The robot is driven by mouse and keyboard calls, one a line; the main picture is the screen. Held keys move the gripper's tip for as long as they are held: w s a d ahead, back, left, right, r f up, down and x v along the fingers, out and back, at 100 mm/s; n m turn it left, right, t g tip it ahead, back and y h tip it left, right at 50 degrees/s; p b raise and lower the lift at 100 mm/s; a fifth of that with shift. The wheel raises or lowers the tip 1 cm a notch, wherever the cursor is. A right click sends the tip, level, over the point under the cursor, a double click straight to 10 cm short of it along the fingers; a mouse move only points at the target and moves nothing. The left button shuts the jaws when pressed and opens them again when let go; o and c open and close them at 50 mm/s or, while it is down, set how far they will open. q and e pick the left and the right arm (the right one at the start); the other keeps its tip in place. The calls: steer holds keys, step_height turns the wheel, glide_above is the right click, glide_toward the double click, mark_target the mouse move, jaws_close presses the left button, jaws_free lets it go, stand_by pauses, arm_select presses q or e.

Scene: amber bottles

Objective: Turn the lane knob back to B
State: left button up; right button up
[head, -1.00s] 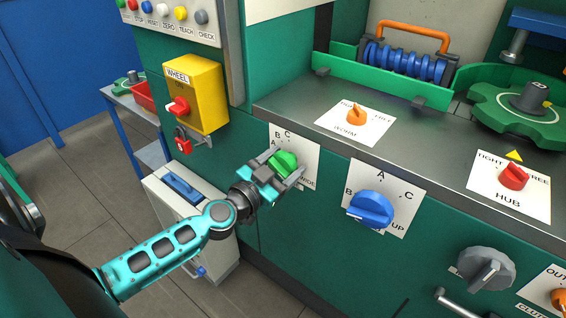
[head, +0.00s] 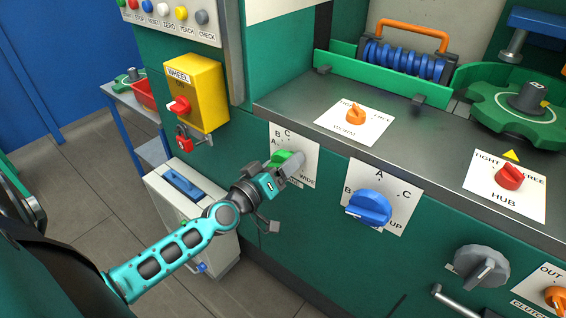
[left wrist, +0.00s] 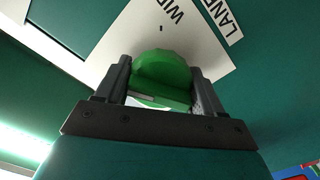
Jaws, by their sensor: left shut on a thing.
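The lane knob (head: 280,158) is green and sits on a white plate (head: 306,150) with the letters A, B, C and the word WIDE, on the green machine front. My left gripper (head: 290,167) is shut on it, seen edge-on in the head view, with a grey finger covering part of the knob. In the left wrist view the knob (left wrist: 162,72) stands between the two dark fingers, below a cut-off LANE label (left wrist: 222,18). The letter the knob points at cannot be told. My right gripper is out of view.
A blue knob (head: 370,207) on its own A-B-C plate is close on the right. A yellow WHEEL box (head: 196,92) with red knob and padlock is at upper left. A pale cabinet (head: 190,215) stands below left. Orange and red knobs sit on the ledge above.

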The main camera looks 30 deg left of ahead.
arm_select(q)
steer(key=n, duration=0.5)
steer(key=shift+n, duration=0.4)
steer(key=n+b, duration=0.1)
steer(key=n, duration=1)
steer(key=shift+n, duration=0.4)
steer(key=n, duration=0.4)
steer(key=shift+n, duration=0.3)
steer(key=o, duration=1)
